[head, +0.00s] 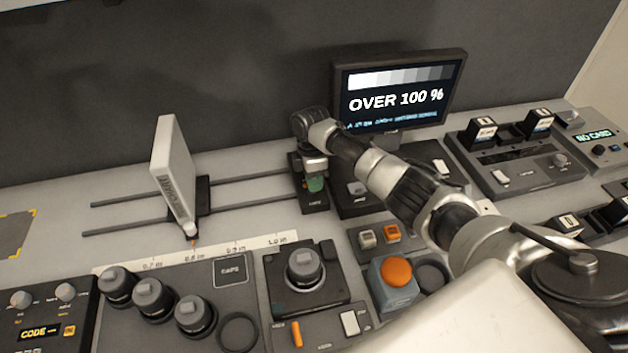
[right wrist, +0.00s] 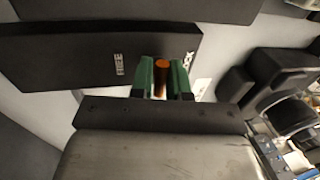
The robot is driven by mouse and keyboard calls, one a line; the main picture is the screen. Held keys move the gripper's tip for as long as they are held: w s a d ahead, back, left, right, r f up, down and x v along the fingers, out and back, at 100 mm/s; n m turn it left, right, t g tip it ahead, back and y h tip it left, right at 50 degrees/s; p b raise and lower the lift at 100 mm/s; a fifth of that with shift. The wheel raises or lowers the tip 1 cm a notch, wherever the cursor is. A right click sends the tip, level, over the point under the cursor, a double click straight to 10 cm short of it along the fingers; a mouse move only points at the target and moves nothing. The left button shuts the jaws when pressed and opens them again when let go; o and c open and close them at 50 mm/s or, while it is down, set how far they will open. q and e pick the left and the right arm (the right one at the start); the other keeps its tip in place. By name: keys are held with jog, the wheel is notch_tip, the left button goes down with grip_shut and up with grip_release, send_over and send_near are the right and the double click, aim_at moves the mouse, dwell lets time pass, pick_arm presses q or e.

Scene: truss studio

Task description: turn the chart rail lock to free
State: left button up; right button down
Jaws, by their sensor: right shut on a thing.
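The chart rail lock is a dark block (head: 314,203) at the right end of the two rails in the head view. In the right wrist view its black plate (right wrist: 60,58) carries the words FREE and LOCK. An orange lever (right wrist: 161,72) stands between the two words, a little nearer LOCK. My right gripper (right wrist: 161,84) is shut on this lever, with a green fingertip on each side. In the head view the right gripper (head: 315,183) points down over the lock block and hides the lever. My left gripper is not in view.
The white chart (head: 175,170) stands upright on its carriage on the rails (head: 250,178), above a marked scale (head: 225,250). A monitor (head: 400,92) reading OVER 100 % stands just behind my right arm. Button panels, knobs and an orange button (head: 396,270) fill the front.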

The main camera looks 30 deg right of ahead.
dwell(0.3)
jog(key=c, duration=1.1)
grip_release()
jog(key=shift+a, duration=0.1)
jog(key=shift+c, duration=0.2)
notch_tip(320, 180, up, 11)
jog(key=w+b, duration=0.2)
jog(key=shift+d+f, duration=0.15)
jog(key=shift+d, duration=0.1)
